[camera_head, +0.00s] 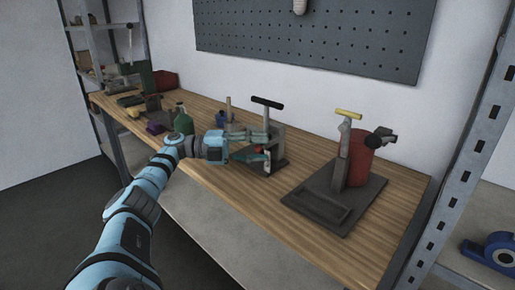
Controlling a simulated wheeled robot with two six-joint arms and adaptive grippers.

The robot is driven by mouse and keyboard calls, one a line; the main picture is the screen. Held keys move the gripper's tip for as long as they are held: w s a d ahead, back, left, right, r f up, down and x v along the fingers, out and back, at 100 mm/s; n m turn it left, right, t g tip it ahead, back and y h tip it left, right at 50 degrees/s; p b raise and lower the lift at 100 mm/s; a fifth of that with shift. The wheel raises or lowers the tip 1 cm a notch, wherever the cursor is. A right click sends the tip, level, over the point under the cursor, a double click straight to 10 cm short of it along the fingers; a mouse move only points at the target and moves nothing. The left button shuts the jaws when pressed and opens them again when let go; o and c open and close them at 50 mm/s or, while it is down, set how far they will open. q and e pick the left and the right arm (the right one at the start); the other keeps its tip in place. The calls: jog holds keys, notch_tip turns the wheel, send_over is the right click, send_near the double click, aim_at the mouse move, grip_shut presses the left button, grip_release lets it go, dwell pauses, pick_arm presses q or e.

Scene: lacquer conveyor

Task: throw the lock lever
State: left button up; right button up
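My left gripper (267,146) reaches in from the left to a grey metal device (279,150) on the workbench. Its two fingers are spread apart, one above the other, beside the device. A small red part (258,149) shows between the fingers; I cannot tell whether they touch it. A lever with a black T-handle (266,102) stands up from the device. To the right, a lever with a yellow handle (348,113) stands upright by a red cylinder (361,160) on a dark base plate (317,205). Which lever is the lock lever is not clear. My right gripper is out of view.
The wooden workbench (395,205) is bare around the dark base plate. A green bottle (183,121) stands left of my gripper, with several small items beyond. A pegboard (310,40) hangs behind. A metal shelf post (470,150) rises at the right.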

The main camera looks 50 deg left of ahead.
pick_arm(q)
jog(key=v, duration=0.7)
jog(key=shift+s+a, duration=0.15)
jog(key=shift+s, duration=0.05)
dwell(0.3)
